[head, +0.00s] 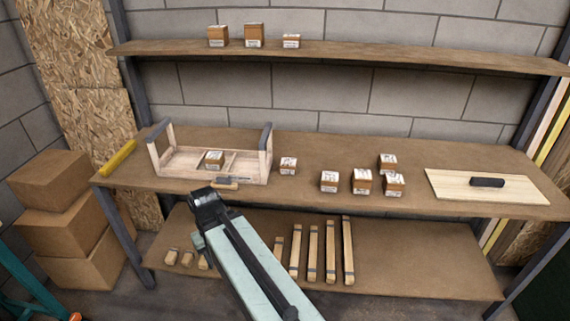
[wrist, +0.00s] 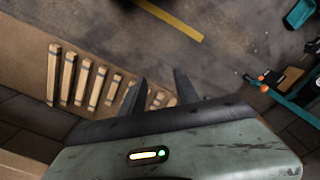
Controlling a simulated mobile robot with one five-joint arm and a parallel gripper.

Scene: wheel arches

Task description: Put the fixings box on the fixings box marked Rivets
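Several small brown fixings boxes with white labels stand on the bench: one alone (head: 288,167), one to its right (head: 329,182), and a cluster further right with a left box (head: 361,181), a front box (head: 393,185) and a back box (head: 388,162). Another box (head: 214,160) sits inside the wooden tote. More stand on the upper shelf (head: 254,36). The labels are too small to read, so I cannot tell which is Rivets. My gripper (head: 206,201) is in front of the bench's front edge, below the tote. In the wrist view its fingers (wrist: 158,88) are apart with nothing held.
The wooden tote (head: 171,163) has upright end posts. A hand tool (head: 231,181) lies at its front. A pale board (head: 455,186) with a dark-handled tool (head: 487,182) is at right. Cartons (head: 65,180) are stacked at left.

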